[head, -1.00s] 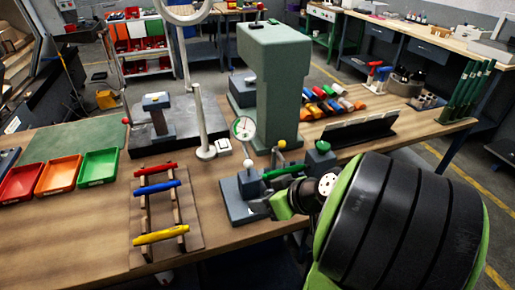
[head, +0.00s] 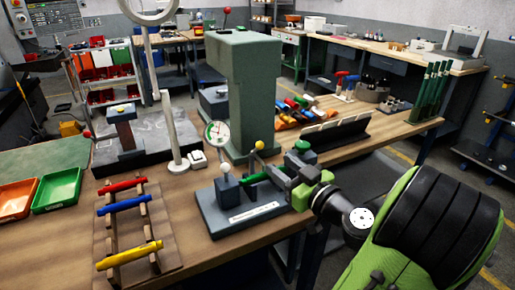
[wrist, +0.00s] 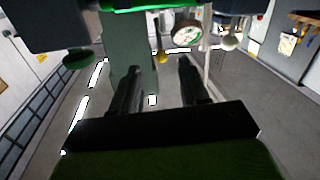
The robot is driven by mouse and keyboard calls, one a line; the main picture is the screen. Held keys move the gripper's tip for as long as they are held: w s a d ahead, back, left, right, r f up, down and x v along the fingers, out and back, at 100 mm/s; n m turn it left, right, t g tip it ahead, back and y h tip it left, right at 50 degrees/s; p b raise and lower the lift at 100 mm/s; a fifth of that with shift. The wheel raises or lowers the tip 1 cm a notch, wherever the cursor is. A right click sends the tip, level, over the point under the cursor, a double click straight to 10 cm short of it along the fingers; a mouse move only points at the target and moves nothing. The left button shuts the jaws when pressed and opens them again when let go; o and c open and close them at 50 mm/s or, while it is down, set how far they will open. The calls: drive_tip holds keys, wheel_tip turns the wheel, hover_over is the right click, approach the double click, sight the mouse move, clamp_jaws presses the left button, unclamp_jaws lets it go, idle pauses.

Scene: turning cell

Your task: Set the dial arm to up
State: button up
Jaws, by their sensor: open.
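A grey dial stand (head: 210,222) with a white label sits at the front edge of the bench. A green bar (head: 254,180), seemingly the dial arm, lies near level beside a thin post with a yellow ball (head: 259,145). In the wrist view the green bar (wrist: 140,7) crosses the top edge. My gripper (head: 291,178) is open at the bar's right end; contact cannot be told. Its fingers (wrist: 158,75) show apart and empty.
A green button (head: 303,146) on a grey block stands close behind my gripper. A tall green column (head: 251,90) rises behind the stand. A rack with red, blue and yellow bars (head: 130,255) lies to the left. A dark tray (head: 335,138) is at the back right.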

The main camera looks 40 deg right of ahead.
sight(258, 148)
drive_tip(key=w, duration=0.3)
drive_tip(key=w+d+p, duration=0.1)
drive_tip(key=w, duration=0.6)
drive_tip(key=shift+w+d+p, duration=0.2)
drive_tip(key=shift+p, duration=0.2)
drive_tip(key=shift+c, duration=0.4)
clamp_jaws()
